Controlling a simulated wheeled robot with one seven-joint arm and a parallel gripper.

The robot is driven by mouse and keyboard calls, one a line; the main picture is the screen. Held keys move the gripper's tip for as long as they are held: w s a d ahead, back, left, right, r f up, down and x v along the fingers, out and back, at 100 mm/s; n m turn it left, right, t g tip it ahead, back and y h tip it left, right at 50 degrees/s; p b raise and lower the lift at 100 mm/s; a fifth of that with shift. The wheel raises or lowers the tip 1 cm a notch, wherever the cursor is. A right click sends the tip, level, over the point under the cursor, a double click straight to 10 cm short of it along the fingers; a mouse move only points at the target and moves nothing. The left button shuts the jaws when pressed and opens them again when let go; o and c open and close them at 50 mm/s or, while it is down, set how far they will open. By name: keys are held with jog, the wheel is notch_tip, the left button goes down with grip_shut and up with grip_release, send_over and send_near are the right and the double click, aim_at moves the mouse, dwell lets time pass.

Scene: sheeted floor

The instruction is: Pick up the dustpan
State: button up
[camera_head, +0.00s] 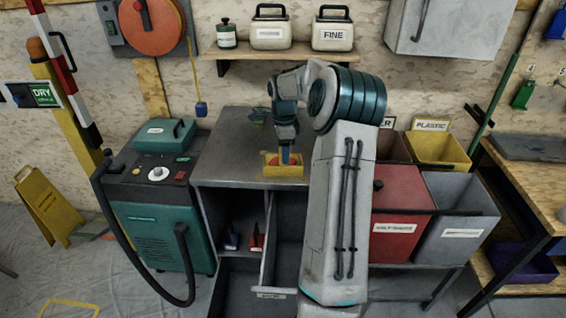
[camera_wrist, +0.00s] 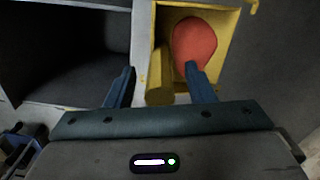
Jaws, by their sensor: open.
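The yellow dustpan (camera_head: 284,172) appears to be the tray-like thing at the front edge of the grey cabinet top, below my gripper (camera_head: 287,156). A rounded red thing (camera_wrist: 194,40) lies in it; I cannot tell what it is. In the wrist view, the dustpan's yellow handle-like part (camera_wrist: 160,88) lies between my two blue fingers, closer to the right one. My gripper (camera_wrist: 159,70) is open, and a gap shows on the left side of the handle. The right fingertip overlaps the red thing in the picture; contact cannot be told.
The grey cabinet (camera_head: 232,150) has an open drawer (camera_head: 285,250) below the dustpan. A teal machine (camera_head: 160,225) with a black hose stands at left. A red bin (camera_head: 400,200), a grey bin (camera_head: 458,215) and a yellow bin (camera_head: 440,148) stand at right, behind my arm.

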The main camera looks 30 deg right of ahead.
jog(key=shift+f, duration=0.95)
jog(key=shift+c, duration=0.3)
grip_shut()
jog(key=shift+r, duration=0.1)
